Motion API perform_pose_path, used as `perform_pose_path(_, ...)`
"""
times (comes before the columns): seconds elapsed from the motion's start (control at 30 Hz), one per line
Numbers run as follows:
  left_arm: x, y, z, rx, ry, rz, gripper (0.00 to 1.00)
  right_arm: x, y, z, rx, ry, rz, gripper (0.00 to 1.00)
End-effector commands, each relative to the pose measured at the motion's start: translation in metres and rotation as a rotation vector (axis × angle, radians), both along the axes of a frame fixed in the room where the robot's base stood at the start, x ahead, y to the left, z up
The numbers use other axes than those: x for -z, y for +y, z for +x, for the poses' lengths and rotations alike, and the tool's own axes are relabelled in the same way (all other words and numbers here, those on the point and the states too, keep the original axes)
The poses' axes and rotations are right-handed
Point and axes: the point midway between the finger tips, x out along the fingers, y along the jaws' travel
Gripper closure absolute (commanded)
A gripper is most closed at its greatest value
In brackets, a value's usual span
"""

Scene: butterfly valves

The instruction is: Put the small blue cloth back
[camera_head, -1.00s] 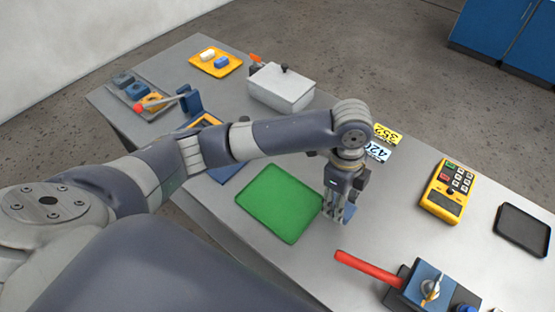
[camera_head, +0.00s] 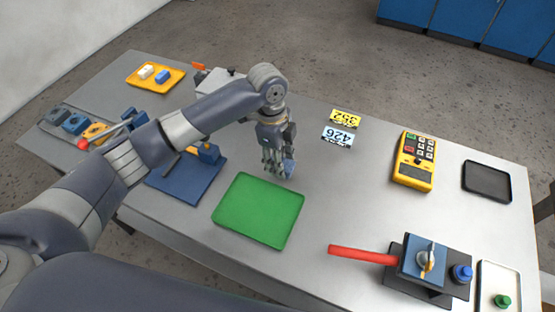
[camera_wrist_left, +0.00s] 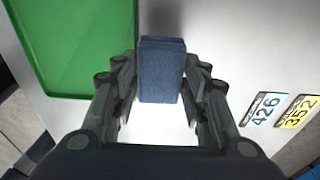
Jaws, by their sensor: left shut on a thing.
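My left gripper (camera_head: 275,168) is shut on a small blue cloth (camera_head: 290,168) and hangs over the bench just past the far right side of the green tray. In the left wrist view the cloth (camera_wrist_left: 162,70) is a thick blue block between the fingers of the left gripper (camera_wrist_left: 162,92). The green tray (camera_head: 258,210) looks empty; it also shows in the left wrist view (camera_wrist_left: 80,45). A yellow tray (camera_head: 141,86) at the far left holds a white piece (camera_head: 146,72) and a blue piece (camera_head: 162,76). My right gripper is not in view.
Number tags 352 (camera_head: 345,118) and 426 (camera_head: 338,137) lie right of my gripper. A yellow meter (camera_head: 413,162) and black tray (camera_head: 487,181) are farther right. A valve (camera_head: 424,258) with a red handle (camera_head: 362,254) stands in front. A grey box (camera_head: 217,82) is partly behind my arm.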

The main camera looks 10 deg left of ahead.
Motion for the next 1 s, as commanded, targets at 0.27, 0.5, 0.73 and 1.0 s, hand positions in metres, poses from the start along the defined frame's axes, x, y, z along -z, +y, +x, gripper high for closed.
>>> perform_pose_path(0.27, 0.008, 0.008, 0.014, 0.001, 0.002, -0.001, 0.82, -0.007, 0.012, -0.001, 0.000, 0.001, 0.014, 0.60)
perform_pose_path(0.5, 0.035, 0.008, 0.014, 0.002, 0.000, -0.001, 0.82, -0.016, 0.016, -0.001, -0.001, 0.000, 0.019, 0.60)
perform_pose_path(0.73, 0.037, 0.008, 0.014, 0.002, -0.001, 0.000, 0.82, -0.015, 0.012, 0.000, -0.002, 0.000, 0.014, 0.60)
perform_pose_path(1.0, 0.040, 0.008, 0.014, 0.002, -0.001, 0.000, 0.51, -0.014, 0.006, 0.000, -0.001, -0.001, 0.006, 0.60)
